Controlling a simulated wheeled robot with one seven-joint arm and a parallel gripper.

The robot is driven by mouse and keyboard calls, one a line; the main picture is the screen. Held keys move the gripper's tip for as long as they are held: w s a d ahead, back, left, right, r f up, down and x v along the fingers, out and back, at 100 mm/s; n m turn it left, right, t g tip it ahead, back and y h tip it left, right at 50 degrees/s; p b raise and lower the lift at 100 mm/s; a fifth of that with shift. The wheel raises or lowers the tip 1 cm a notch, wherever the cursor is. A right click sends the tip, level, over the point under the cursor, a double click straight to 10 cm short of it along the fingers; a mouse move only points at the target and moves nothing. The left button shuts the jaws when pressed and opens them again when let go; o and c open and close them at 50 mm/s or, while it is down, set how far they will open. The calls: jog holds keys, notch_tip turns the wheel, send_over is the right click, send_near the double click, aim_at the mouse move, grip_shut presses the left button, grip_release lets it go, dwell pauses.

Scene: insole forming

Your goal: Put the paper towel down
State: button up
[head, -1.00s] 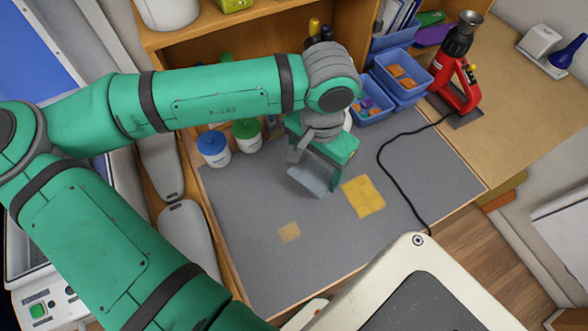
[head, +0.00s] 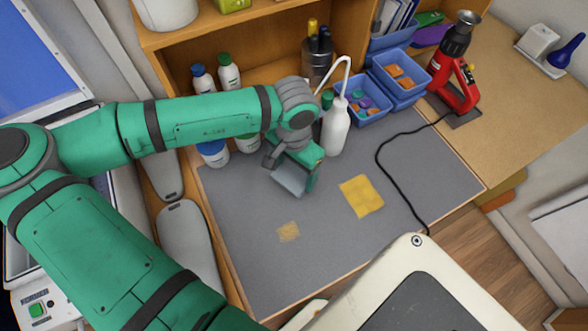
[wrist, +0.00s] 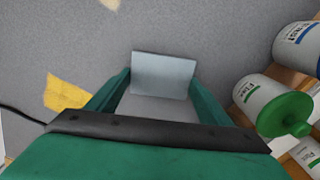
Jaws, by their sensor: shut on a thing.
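The paper towel (head: 290,180) is a small pale blue-grey sheet held at my gripper (head: 293,172), over the grey mat of the bench. In the wrist view the paper towel (wrist: 163,76) spans the space between my two green fingers (wrist: 162,92). My gripper is shut on it. The head view does not clearly show whether the towel's lower edge touches the mat.
A yellow cloth (head: 361,196) and a tan patch (head: 288,232) lie on the grey mat (head: 330,250). A white wash bottle (head: 336,128) stands close behind my gripper. White jars (head: 213,152) stand left of it. A black cable (head: 385,170) crosses the right side.

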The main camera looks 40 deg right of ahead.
aim_at(294, 175)
jog(key=shift+f, duration=0.15)
jog(key=o, duration=1.1)
notch_tip(294, 175, up, 12)
jog(key=shift+r, duration=0.2)
